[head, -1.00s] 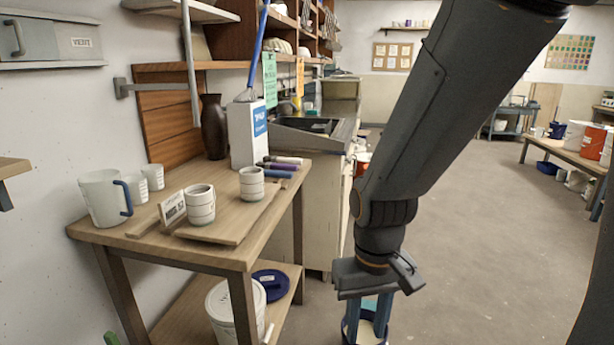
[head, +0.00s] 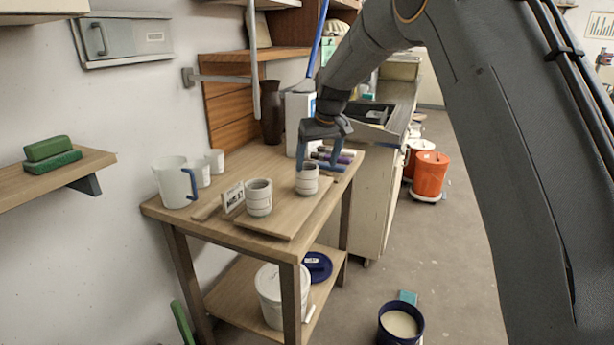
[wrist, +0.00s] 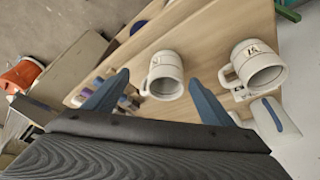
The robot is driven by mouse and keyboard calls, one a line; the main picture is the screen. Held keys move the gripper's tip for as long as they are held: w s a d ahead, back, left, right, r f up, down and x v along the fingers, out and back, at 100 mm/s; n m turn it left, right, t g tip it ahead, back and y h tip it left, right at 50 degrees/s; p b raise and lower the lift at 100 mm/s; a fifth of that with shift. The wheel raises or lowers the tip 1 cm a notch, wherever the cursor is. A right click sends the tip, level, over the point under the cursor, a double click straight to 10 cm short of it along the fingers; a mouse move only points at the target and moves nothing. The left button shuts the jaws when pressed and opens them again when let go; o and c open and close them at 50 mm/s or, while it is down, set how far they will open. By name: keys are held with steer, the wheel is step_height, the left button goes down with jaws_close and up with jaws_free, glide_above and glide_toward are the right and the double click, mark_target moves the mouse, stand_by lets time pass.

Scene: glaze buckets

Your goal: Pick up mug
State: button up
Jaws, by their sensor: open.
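Two pale banded mugs stand upright on a wooden board (head: 285,222) on the table. One mug (head: 258,198) is on the left and the other mug (head: 307,181) on the right. My gripper (head: 318,158) is open, fingers pointing down, just above and behind the right mug. In the wrist view, this mug (wrist: 165,77) shows between and beyond the two blue fingertips (wrist: 159,79), with its handle to the left. The left mug (wrist: 258,68) shows further right there. The fingers hold nothing.
A white pitcher (head: 174,184) with a blue handle and small white cups (head: 203,172) stand at the table's back left. A small sign (head: 233,196) is beside the left mug. Coloured tubes (head: 336,157) and a white box lie close behind the gripper. Buckets stand below and right.

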mark_target(306, 173)
steer(key=w+a+f+p, duration=0.2)
steer(key=f, duration=0.1)
steer(key=w+a+f+p, duration=0.1)
steer(key=shift+w+a+f, duration=0.15)
steer(key=shift+w+f, duration=0.1)
steer(key=shift+f, duration=0.15)
steer(key=shift+x, duration=0.8)
steer(key=c, duration=1.4)
steer(key=shift+w+r, duration=0.1)
